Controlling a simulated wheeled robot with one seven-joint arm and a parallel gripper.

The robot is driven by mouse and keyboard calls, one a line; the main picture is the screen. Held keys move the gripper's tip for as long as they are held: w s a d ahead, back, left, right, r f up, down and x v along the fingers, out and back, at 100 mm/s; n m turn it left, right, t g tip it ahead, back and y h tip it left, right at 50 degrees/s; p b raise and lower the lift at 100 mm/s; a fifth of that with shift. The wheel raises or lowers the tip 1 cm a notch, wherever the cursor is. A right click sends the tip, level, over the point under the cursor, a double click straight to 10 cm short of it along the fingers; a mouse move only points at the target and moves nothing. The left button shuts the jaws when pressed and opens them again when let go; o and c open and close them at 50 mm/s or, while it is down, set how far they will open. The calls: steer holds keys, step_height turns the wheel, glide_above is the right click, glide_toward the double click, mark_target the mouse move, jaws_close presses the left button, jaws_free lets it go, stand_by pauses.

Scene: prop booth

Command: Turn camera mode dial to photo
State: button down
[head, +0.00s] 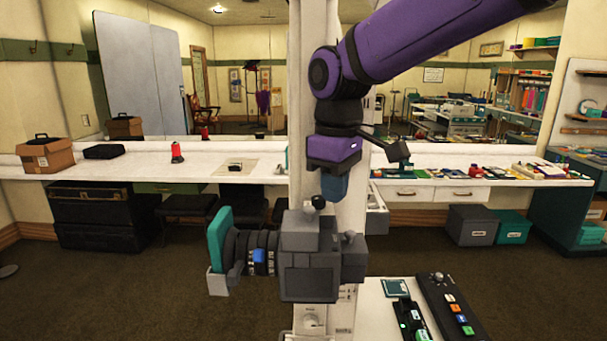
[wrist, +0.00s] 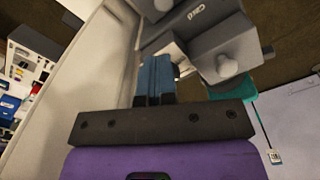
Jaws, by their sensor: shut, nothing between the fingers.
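A grey, boxy camera (head: 310,262) with a ribbed lens and a teal hood (head: 219,238) stands in front of the white post in the head view. A small round knob (head: 318,202) is on its top and another is on its right side. The wrist view shows the grey body (wrist: 225,38) with a pale label and a round knob (wrist: 228,66). I cannot tell which knob is the mode dial or read its setting. My gripper (head: 333,198) points down just above the camera's upper right. Its blue fingers (wrist: 155,62) are shut and empty, close beside the grey body.
A white surface (head: 375,325) at the lower right holds dark control boxes with coloured buttons (head: 452,308). The white post (head: 345,215) rises right behind the camera. A long white counter (head: 130,178) with small items runs along the back wall. Dark floor lies open at left.

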steer(key=shift+s+a+f, duration=0.4)
steer(key=shift+s+f, duration=0.25)
steer(key=shift+s, duration=0.05)
stand_by(1.0)
steer(key=shift+s+d, duration=0.1)
steer(key=shift+s, duration=0.15)
steer(key=shift+w+d+r, duration=0.15)
steer(key=shift+r, duration=1.45)
steer(key=shift+w+d+r, duration=0.1)
steer(key=shift+w+r, duration=0.05)
steer(key=shift+r, duration=1.45)
steer(key=shift+w+r, duration=0.5)
steer(key=shift+w, duration=0.15)
